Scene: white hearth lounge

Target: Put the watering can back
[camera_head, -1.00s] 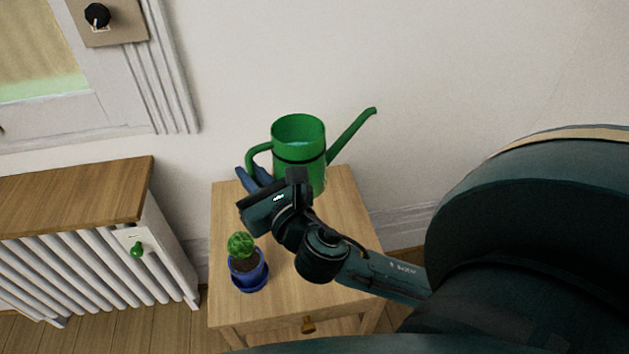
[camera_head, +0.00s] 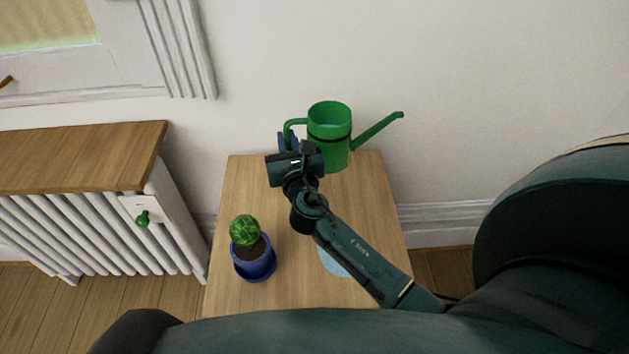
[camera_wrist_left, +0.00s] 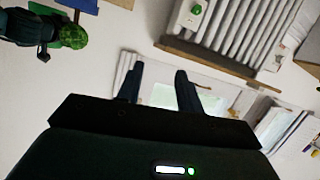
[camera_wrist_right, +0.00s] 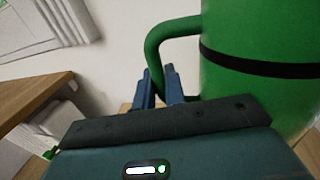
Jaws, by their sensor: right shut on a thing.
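The green watering can (camera_head: 330,140) with a black band is upright at the back edge of the wooden side table (camera_head: 235,185), near the wall. Its spout points right and its handle left. I cannot tell whether its base touches the tabletop. My right gripper (camera_head: 288,143) is at the can's left side, shut on its handle. In the right wrist view the blue fingers (camera_wrist_right: 158,88) are at the curved green handle (camera_wrist_right: 160,50), beside the can's body (camera_wrist_right: 245,30). My left gripper (camera_wrist_left: 158,88) shows in its wrist view, fingers apart and empty.
A cactus in a blue pot (camera_head: 254,262) stands at the table's front left. A pale blue round thing (camera_head: 331,261) lies partly under my right arm. A white radiator with a wooden top (camera_head: 80,150) stands left. The table's right side is mostly clear.

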